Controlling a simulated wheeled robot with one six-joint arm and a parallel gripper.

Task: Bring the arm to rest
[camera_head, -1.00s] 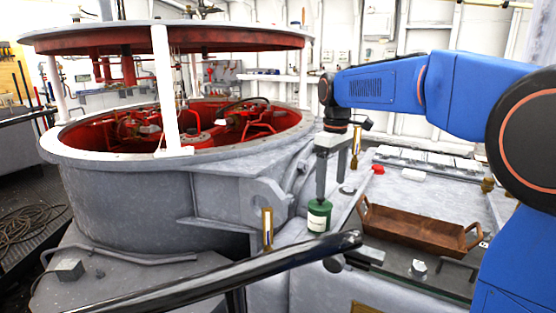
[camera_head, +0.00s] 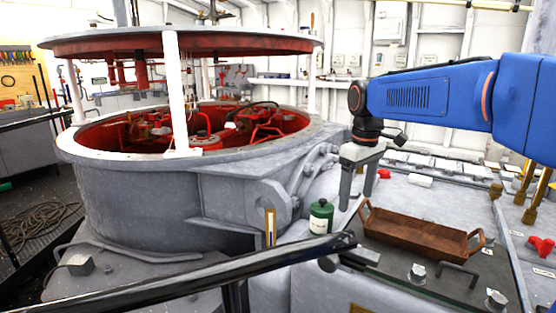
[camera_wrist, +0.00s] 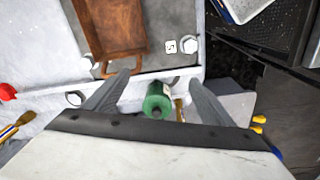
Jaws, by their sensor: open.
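My gripper (camera_head: 357,198) hangs from the blue arm with its two fingers pointing down, apart and empty. It is to the right of and above a green canister (camera_head: 320,216), which has a dark cap and a pale label. The canister stands upright beside the dark rail, clear of the fingers in the head view. In the wrist view my gripper (camera_wrist: 158,80) shows both fingers spread, with the green canister (camera_wrist: 158,100) seen between them; its depth is hard to judge there.
A brown tray with handles (camera_head: 420,238) lies just right of my gripper on the deck. A large grey drum with a red interior (camera_head: 160,200) stands to the left. A dark rail (camera_head: 200,270) crosses the front. Red knobs (camera_head: 541,245) and brass posts (camera_head: 535,200) stand at right.

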